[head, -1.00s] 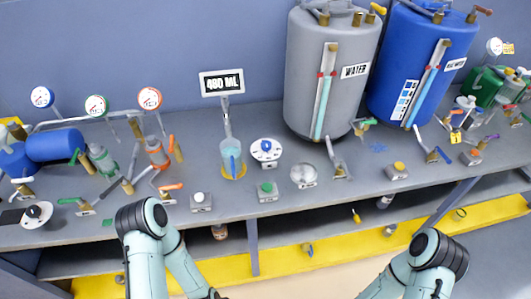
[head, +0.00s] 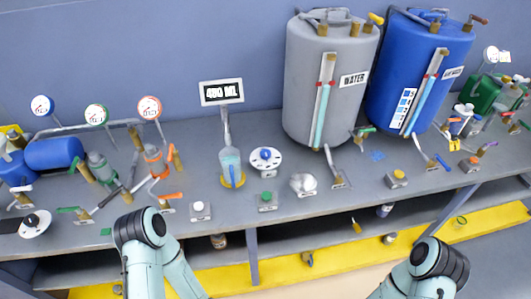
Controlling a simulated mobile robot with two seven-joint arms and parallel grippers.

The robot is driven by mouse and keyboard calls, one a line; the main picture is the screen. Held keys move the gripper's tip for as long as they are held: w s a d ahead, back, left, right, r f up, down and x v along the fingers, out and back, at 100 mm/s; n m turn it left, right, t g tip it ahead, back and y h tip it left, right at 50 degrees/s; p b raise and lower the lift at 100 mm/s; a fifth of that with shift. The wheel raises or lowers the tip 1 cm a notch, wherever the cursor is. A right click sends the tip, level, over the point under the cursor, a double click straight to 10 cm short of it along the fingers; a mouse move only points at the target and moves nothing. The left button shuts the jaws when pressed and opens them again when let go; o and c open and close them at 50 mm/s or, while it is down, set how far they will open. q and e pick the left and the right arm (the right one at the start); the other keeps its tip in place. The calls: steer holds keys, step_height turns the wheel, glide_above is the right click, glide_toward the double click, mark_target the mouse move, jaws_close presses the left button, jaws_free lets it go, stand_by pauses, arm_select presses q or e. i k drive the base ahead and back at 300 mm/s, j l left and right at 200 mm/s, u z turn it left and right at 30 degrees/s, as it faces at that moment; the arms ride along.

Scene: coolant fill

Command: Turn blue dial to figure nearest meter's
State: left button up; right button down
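The blue dial (head: 265,154) sits at the middle of a round white plate (head: 276,165) with small marks around its rim. The marks are too small to read. The meter (head: 221,92) is a white-framed black display on a post behind and left of the dial. It seems to read 480 ML, but its middle digit is blurred. A clear vessel with blue liquid (head: 231,168) stands below the meter in a yellow ring. Only the upper parts of my two arms show, low left and low right. Both grippers are outside the picture, and nothing touches the dial.
A grey WATER tank (head: 305,85) and a blue tank (head: 393,75) stand behind right. Button boxes, one with a white button (head: 200,211) and one with a green (head: 266,202), line the bench front. Valves and gauges crowd the left. A yellow-edged shelf (head: 285,272) runs below.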

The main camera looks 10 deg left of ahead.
mark_target(266, 154)
steer(key=l+u, duration=0.1)
steer(key=u, duration=2.4)
steer(key=k+l, duration=0.15)
steer(key=l, duration=0.2)
steer(key=k+l+u, duration=0.1)
steer(key=l, duration=0.25)
steer(key=k+l+u, duration=0.1)
steer(key=l, duration=0.25)
